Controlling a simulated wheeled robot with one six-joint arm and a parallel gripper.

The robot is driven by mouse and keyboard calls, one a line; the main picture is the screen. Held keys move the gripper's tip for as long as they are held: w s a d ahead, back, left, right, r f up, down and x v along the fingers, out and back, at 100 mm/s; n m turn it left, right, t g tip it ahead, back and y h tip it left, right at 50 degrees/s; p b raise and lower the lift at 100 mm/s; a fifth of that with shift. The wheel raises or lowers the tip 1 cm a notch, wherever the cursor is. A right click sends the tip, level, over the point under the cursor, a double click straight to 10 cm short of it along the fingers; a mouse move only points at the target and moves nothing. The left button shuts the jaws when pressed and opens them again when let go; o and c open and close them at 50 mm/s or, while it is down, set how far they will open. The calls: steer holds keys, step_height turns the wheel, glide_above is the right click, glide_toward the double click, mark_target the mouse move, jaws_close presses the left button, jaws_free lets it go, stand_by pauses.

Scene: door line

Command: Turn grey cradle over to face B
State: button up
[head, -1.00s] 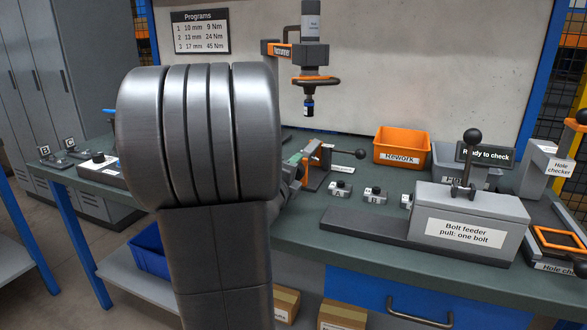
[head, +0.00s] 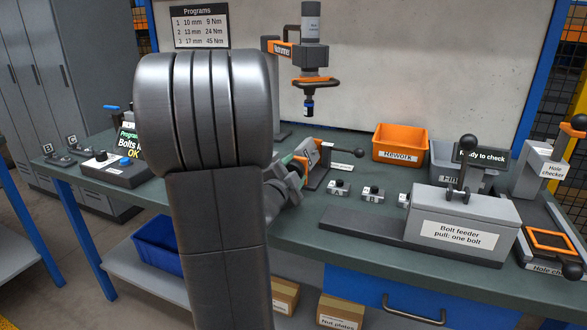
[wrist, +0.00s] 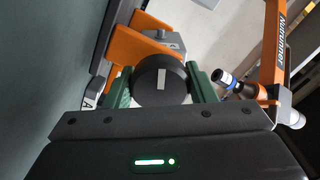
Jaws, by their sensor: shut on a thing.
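In the wrist view, my gripper (wrist: 160,84) has its green fingers on either side of a round black knob (wrist: 158,82) with a white mark, and is shut on it. Just beyond the knob is an orange bracket (wrist: 128,48) with a grey block (wrist: 168,40), which looks like part of the grey cradle. A tag with the letter A (wrist: 87,102) shows at the left. In the head view, the orange stand (head: 319,174) is on the bench, and my arm hides most of the gripper and knob. I cannot tell which way the cradle faces.
A lever with a black ball (head: 358,152) sticks out right of the stand. A nutrunner (head: 309,80) hangs behind. Small grey blocks (head: 372,193), a bolt feeder (head: 463,220) and an orange rework bin (head: 400,143) are to the right. A control box with a screen (head: 128,142) is left.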

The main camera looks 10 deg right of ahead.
steer(key=shift+n, duration=0.4)
steer(key=o, duration=1)
steer(key=shift+c, duration=0.2)
steer(key=p+v, duration=0.1)
steer(key=v, duration=1.3)
steer(key=shift+p, duration=0.35)
